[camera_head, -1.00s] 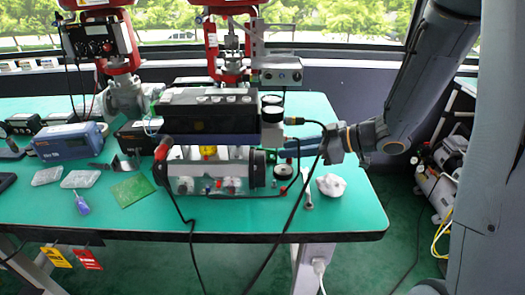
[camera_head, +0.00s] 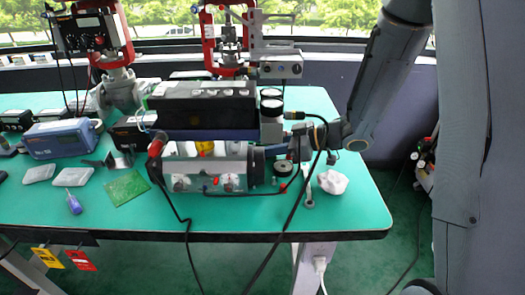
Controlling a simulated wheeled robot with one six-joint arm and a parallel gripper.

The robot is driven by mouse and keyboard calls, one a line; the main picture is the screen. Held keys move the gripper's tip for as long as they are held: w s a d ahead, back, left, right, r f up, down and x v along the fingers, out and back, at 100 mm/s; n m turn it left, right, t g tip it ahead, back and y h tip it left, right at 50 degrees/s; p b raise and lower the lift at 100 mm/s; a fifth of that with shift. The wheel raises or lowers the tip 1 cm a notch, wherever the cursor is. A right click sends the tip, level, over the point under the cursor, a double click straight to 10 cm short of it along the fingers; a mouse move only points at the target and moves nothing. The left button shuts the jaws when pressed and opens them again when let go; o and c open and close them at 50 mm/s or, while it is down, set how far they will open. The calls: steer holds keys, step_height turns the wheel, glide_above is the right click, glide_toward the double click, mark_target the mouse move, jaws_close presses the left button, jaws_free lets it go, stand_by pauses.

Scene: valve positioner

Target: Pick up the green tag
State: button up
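A flat, textured green square (camera_head: 125,187) lies on the green table top at the front left. No hanging green tag shows; a yellow tag (camera_head: 47,258) and a red tag (camera_head: 80,260) hang below the table's front edge. My gripper (camera_head: 279,150) is at the right end of the valve positioner assembly (camera_head: 205,110), well to the right of the green square. Its fingers point left and are partly lost against the assembly and a black cable, so I cannot tell whether they are open or holding anything.
Black cables hang over the front edge.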

jaws_close()
steer(key=shift+r, duration=0.85)
steer(key=shift+d+r, duration=0.15)
steer(key=shift+r, duration=0.35)
steer(key=shift+d+r, duration=0.15)
steer(key=shift+r, duration=0.35)
steer(key=s+d, duration=0.2)
steer(key=d, duration=0.3)
steer(key=s+d, duration=0.2)
steer(key=d, duration=0.4)
steer(key=s+d, duration=0.1)
steer(key=d, duration=0.4)
steer(key=shift+s+d+f, duration=0.1)
steer(key=shift+s+d, duration=0.15)
steer(key=shift+s, duration=0.15)
